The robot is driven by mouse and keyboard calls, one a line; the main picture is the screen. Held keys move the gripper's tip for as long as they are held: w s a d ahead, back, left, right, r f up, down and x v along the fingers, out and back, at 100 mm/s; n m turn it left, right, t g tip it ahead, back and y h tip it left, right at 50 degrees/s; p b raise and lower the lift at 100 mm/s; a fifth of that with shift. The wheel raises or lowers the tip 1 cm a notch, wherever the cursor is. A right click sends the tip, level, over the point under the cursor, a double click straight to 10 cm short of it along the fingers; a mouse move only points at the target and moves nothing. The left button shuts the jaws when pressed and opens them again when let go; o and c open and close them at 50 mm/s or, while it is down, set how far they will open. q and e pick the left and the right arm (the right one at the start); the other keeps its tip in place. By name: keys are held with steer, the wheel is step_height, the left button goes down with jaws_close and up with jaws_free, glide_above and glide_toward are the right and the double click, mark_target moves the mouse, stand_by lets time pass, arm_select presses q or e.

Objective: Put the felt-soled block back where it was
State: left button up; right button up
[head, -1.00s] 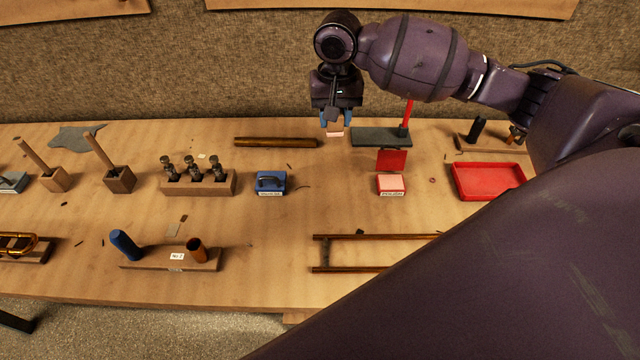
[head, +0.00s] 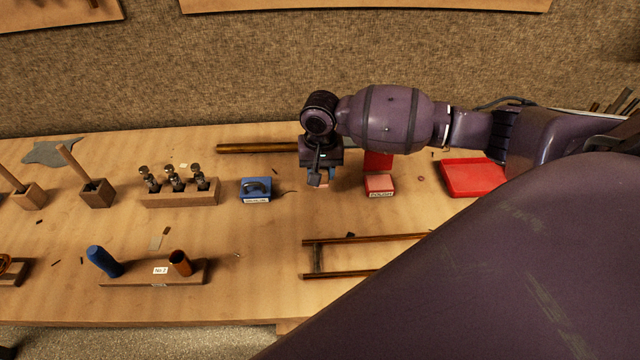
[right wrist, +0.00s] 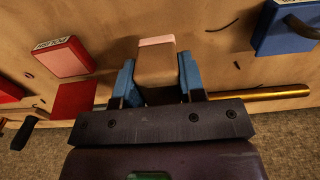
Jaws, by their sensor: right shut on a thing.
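My right gripper (head: 320,180) is shut on the felt-soled block, a brownish block with a pink sole. The right wrist view shows the block (right wrist: 156,62) between the blue fingers, its pink sole at the end away from the gripper. In the head view it is mostly hidden by the gripper, which is over the table between a blue box with a dark handle (head: 257,189) and a red labelled box (head: 380,186). I cannot tell whether the block touches the table. My left gripper is not in view.
A red tray (head: 472,180) lies to the right, partly behind my arm. A brass tube (head: 255,148) lies at the back. A brass two-rail frame (head: 360,240) lies in front. A wooden rack (head: 180,196) stands left of the blue box.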

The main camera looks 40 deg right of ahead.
mark_target(321, 194)
steer(key=shift+f+b, duration=0.4)
steer(key=shift+f, duration=1.95)
steer(key=o, duration=0.9)
steer(key=shift+f, duration=0.1)
